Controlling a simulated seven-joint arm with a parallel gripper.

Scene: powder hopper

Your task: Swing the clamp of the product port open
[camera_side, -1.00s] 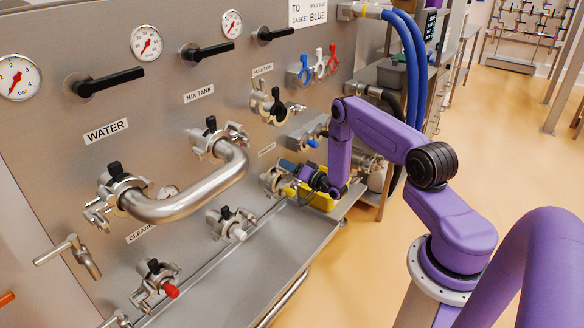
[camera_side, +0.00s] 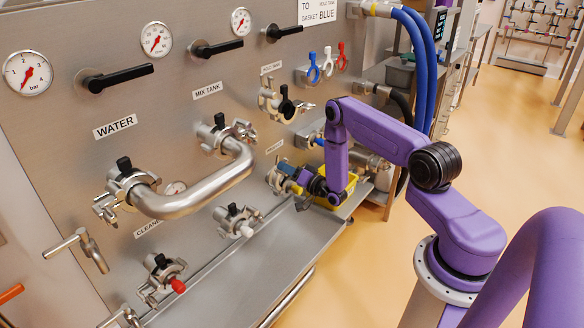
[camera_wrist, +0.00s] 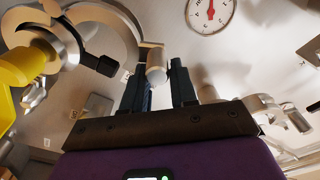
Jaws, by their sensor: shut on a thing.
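The product port's clamp (camera_side: 276,180) is a metal ring on the steel panel in the side view, partly hidden by my gripper (camera_side: 291,168). In the wrist view, the curved clamp ring (camera_wrist: 112,28) with a black knob (camera_wrist: 103,66) fills the upper left. My gripper (camera_wrist: 158,75) has its dark fingers close around a small grey rounded metal end (camera_wrist: 156,74) beside the ring; I take it for a part of the clamp. A yellow part (camera_wrist: 22,70) joins a metal collar at the left of the wrist view; it also shows beside my gripper in the side view (camera_side: 297,188).
A curved steel pipe (camera_side: 205,195) joins two ports left of my gripper. The clamp at the upper port (camera_side: 285,103) stands above it. A yellow bin (camera_side: 338,198) sits just right of my gripper, on the steel ledge. Blue hoses (camera_side: 420,60) hang behind my arm.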

